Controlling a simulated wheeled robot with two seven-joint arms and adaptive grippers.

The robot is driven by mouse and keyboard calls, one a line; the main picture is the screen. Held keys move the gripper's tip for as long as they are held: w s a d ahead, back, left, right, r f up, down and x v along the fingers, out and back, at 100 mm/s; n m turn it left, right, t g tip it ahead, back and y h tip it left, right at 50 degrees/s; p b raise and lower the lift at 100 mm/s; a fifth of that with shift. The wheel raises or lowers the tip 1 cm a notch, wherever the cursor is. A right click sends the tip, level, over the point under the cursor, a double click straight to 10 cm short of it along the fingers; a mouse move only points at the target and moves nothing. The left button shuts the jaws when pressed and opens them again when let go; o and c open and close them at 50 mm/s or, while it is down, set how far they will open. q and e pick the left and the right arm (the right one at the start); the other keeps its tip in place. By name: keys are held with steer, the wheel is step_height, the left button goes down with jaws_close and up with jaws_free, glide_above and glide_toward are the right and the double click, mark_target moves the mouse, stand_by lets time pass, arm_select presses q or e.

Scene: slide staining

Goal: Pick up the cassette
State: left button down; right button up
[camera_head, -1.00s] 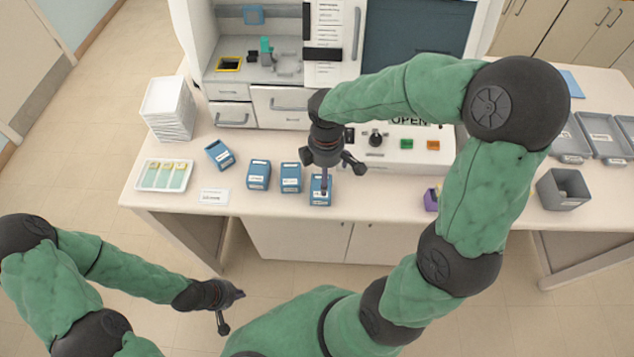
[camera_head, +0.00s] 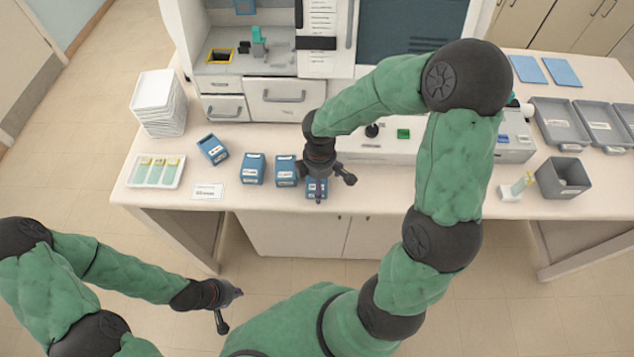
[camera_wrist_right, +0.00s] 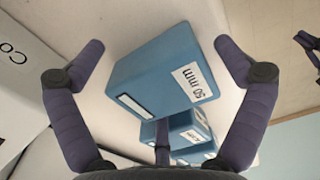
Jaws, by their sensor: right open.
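Several blue box-shaped cassettes with white labels stand along the front of the bench. The rightmost cassette (camera_head: 316,188) is partly hidden by my right gripper (camera_head: 322,181). In the right wrist view, a cassette marked "50 mm" (camera_wrist_right: 150,75) lies between the two spread fingers of the right gripper (camera_wrist_right: 159,47). Gaps show on both sides, so the fingers are not touching it. The right gripper is open and empty. My left gripper (camera_head: 230,309) hangs in front of the bench, away from the cassettes, with its fingers apart and nothing in them.
Other cassettes (camera_head: 252,169) stand close to the left, one tilted (camera_head: 213,149). A slide tray (camera_head: 156,171), white tray stack (camera_head: 158,103) and card (camera_head: 207,191) lie left. A grey bin (camera_head: 563,179) and slide stand (camera_head: 515,190) are right. My right arm hides part of the bench.

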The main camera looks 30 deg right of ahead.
steer(key=shift+c, duration=0.3)
steer(key=c, duration=1.4)
steer(key=shift+r, duration=0.1)
steer(key=shift+r, duration=0.5)
step_height(320, 180, up, 2)
steer(key=shift+w+r+p, duration=0.1)
steer(key=shift+r+p, duration=0.1)
steer(key=shift+p, duration=0.4)
steer(key=s+r, duration=0.2)
steer(key=s+a+r+p, duration=0.1)
steer(key=s+r, duration=0.1)
steer(key=shift+a+r, duration=0.1)
steer(key=shift+r, duration=0.3)
steer(key=s+a+r+p, duration=0.1)
steer(key=s+a+r, duration=0.2)
steer(key=s, duration=0.6)
steer(key=shift+s+r, duration=0.25)
steer(key=shift+r, duration=0.6)
